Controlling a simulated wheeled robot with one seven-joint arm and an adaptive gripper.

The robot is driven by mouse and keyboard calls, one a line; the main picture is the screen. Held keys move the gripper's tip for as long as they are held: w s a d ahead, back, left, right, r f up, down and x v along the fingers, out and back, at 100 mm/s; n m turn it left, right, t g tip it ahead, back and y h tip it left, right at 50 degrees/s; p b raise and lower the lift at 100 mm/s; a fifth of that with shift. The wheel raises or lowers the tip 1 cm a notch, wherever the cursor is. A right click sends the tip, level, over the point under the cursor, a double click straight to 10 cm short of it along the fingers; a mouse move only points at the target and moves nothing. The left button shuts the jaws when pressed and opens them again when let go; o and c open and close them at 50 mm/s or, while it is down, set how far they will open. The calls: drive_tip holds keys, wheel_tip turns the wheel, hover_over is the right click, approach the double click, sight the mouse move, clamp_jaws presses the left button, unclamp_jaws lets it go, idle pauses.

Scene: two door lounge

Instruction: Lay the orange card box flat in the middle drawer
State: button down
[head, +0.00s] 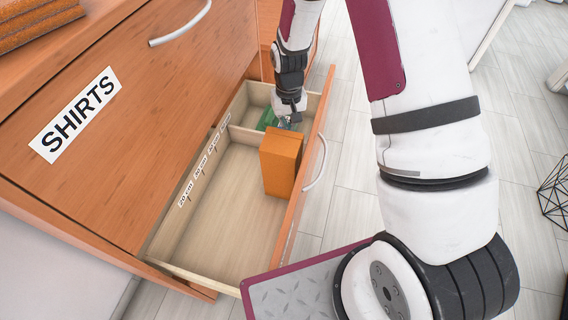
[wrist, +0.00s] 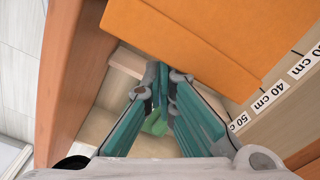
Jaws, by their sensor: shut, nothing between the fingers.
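The orange card box (head: 281,162) stands upright inside the open drawer (head: 215,215), near its front wall. In the wrist view the box (wrist: 210,38) fills the top, just beyond my fingers. My gripper (head: 291,118) is down in the drawer behind the box, close to it; I cannot tell whether they touch. In the wrist view its teal fingers (wrist: 162,82) are closed together with nothing between them. A green thing (head: 266,119) lies in the drawer's far part, partly hidden by my gripper; it also shows in the wrist view (wrist: 155,124).
A divider (head: 243,136) crosses the drawer. Centimetre labels (head: 198,168) line its inner side. The near part of the drawer floor is bare. A closed drawer front marked SHIRTS (head: 75,115) rises at the left. The drawer's front handle (head: 317,163) faces the open floor.

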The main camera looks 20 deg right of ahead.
drive_tip(key=shift+s+a+f+p, duration=0.15)
drive_tip(key=shift+s+a+p, duration=0.2)
drive_tip(key=shift+s+a, duration=0.4)
drive_tip(key=shift+s+a+f+p, duration=0.15)
drive_tip(key=shift+s+a+p, duration=0.2)
drive_tip(key=shift+s, duration=0.7)
drive_tip(key=shift+s+a+f+p, duration=0.15)
drive_tip(key=shift+s+a+p, duration=0.15)
drive_tip(key=shift+s+a, duration=0.5)
drive_tip(key=s+a+f+p, duration=0.1)
drive_tip(key=s+a, duration=0.2)
drive_tip(key=s, duration=0.3)
drive_tip(key=shift+p, duration=0.3)
drive_tip(key=shift+f, duration=0.15)
drive_tip(key=p, duration=0.6)
approach(282, 148)
drive_tip(key=shift+s+a+f, duration=1.2)
drive_tip(key=shift+s+a, duration=0.1)
drive_tip(key=shift+a, duration=0.05)
drive_tip(key=shift+r, duration=0.1)
